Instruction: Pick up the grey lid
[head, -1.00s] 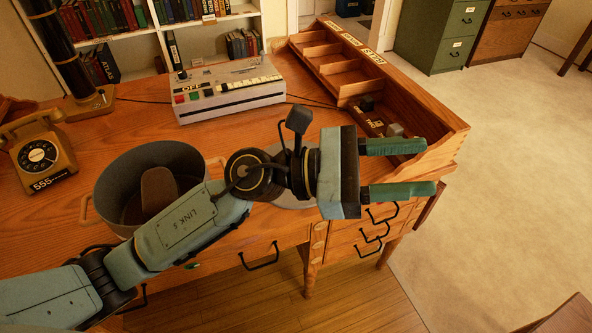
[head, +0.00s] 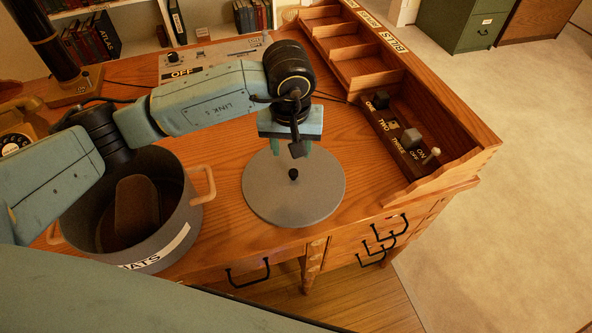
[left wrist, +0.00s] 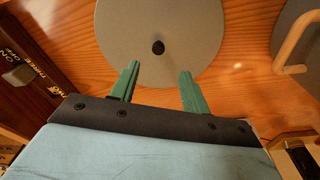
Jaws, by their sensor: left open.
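The grey lid (head: 310,198) is a flat round disc with a small dark knob (head: 293,174) at its middle. It lies on the wooden desk, right of the pot. My left gripper (head: 278,150) is open and empty, pointing down over the lid's far edge in the head view. In the left wrist view, the two green fingers (left wrist: 160,72) are spread apart, with the lid (left wrist: 180,25) and its knob (left wrist: 158,47) beyond their tips. The gap from fingertips to lid is hard to judge. My right gripper is not in view.
A grey pot (head: 178,222) with tan handles and a brown object inside stands left of the lid. A wooden organiser (head: 455,150) with a switch strip (head: 398,140) borders the desk's right side. A control box (head: 215,52) and a telephone (head: 18,140) stand farther back and left.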

